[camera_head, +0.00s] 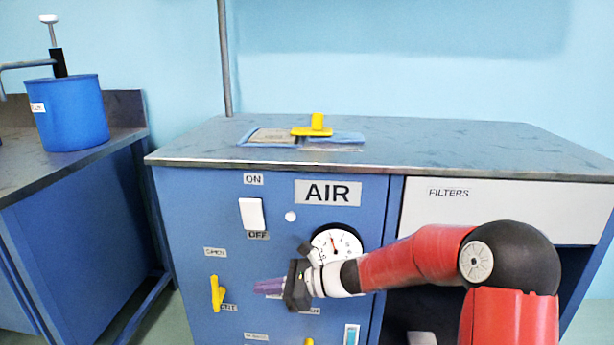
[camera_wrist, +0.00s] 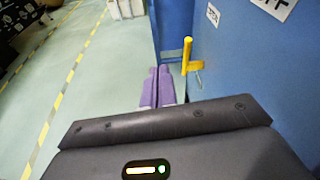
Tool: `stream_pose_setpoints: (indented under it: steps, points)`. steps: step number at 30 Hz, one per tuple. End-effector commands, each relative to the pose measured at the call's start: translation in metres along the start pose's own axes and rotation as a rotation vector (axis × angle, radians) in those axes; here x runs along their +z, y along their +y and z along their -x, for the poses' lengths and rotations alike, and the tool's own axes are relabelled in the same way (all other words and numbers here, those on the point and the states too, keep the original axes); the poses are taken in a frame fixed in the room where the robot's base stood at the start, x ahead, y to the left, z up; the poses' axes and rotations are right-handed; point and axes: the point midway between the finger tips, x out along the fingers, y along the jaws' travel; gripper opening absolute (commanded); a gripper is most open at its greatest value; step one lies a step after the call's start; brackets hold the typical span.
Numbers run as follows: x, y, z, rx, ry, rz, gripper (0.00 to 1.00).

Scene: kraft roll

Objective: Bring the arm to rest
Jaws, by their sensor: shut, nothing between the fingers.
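My gripper (camera_head: 268,287) is in front of the blue cabinet (camera_head: 182,222), at the lower middle of the head view. Its purple fingers point left and are shut with nothing between them. The closed fingers also show in the wrist view (camera_wrist: 158,88). My red arm reaches in from the lower right, bent at a black joint. The gripper is to the right of a yellow lever (camera_head: 217,293) on the cabinet front; the lever also shows in the wrist view (camera_wrist: 187,56). In the head view the gripper appears apart from the lever.
The cabinet front has a white switch (camera_head: 252,214) and a round gauge (camera_head: 337,246), partly hidden by my arm. A blue pot (camera_head: 70,113) stands left. Open floor (camera_wrist: 110,75) shows in the wrist view.

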Motion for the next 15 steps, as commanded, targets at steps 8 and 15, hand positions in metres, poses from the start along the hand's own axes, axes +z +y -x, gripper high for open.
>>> stream_pose_setpoints:
  steps: [8, 15]
  points:
    - [0.010, 0.088, 0.066, 0.237, 0.430, 0.626, 0.00]
    - [0.018, 0.146, 0.151, 0.443, 0.759, 1.075, 0.00]
